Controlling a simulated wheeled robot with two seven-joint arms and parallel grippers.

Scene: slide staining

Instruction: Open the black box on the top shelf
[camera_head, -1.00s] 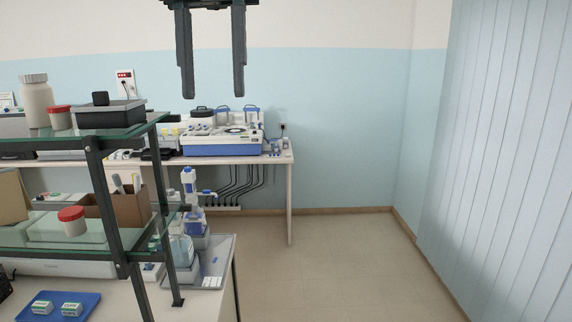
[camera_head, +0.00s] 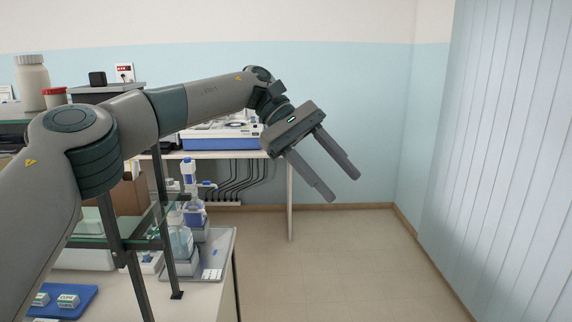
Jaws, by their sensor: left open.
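The black box (camera_head: 104,88) is on the top glass shelf at the left. It has a dark lid with a small black knob (camera_head: 97,78) on top. My left arm crosses in front of the shelf and hides the box's lower part. The lid appears to be on the box. My left gripper (camera_head: 346,187) is open and empty, over the free floor to the right of the shelf and well away from the box. My right gripper is not in view.
A white jar (camera_head: 32,84) and a red-capped jar (camera_head: 54,97) stand left of the box. Bottles (camera_head: 194,208) stand on the bench below. A blue-and-white instrument (camera_head: 221,142) sits on the back table. The floor (camera_head: 330,265) at the right is clear.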

